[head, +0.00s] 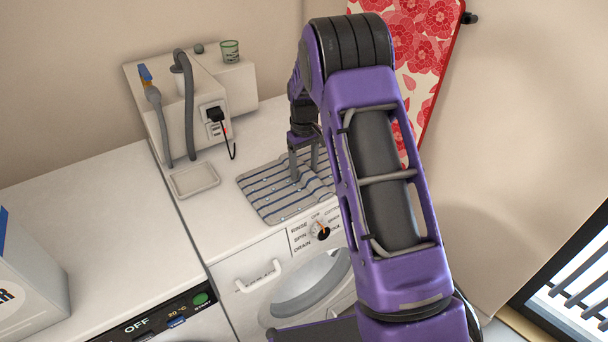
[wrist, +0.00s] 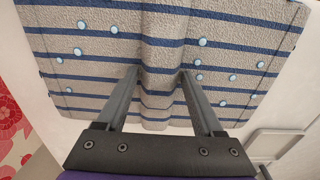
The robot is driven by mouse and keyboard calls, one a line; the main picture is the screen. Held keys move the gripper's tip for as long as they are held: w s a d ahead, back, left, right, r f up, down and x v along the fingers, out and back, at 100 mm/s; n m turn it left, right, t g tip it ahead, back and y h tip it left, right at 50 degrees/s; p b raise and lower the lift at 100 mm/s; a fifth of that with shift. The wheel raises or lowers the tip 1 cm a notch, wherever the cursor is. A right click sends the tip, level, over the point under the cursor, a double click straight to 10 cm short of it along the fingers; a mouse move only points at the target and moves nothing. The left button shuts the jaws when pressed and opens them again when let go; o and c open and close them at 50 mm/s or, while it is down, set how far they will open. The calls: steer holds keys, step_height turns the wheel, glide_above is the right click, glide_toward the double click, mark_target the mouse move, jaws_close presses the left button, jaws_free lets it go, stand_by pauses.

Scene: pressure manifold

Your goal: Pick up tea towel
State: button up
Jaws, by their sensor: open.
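The tea towel (head: 270,192) is grey with dark blue stripes and small pale blue dots. It lies on top of the white washing machine, partly hidden by my arm in the head view. In the wrist view the towel (wrist: 100,55) fills the upper part, with a raised fold running through its middle. My gripper (head: 304,176) points down at the towel. In the wrist view my gripper (wrist: 160,75) is open, with one fingertip on each side of the fold. I cannot tell whether the fingertips touch the cloth.
A shallow white tray (head: 194,180) lies left of the towel. Behind it stands a white box with a grey hose (head: 186,100), a plug and cable, and a green cup (head: 230,51). A red floral board (head: 418,50) leans against the wall at the right. The left machine top (head: 90,225) is mostly clear.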

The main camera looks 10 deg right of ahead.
jaws_close()
stand_by(0.3)
steer(key=shift+r, duration=0.15)
step_height(320, 180, up, 9)
step_height(320, 180, up, 17)
steer(key=p, duration=0.2)
glide_above(304, 168)
steer(key=shift+r, duration=0.15)
stand_by(0.8)
steer(key=shift+s, duration=0.15)
stand_by(0.6)
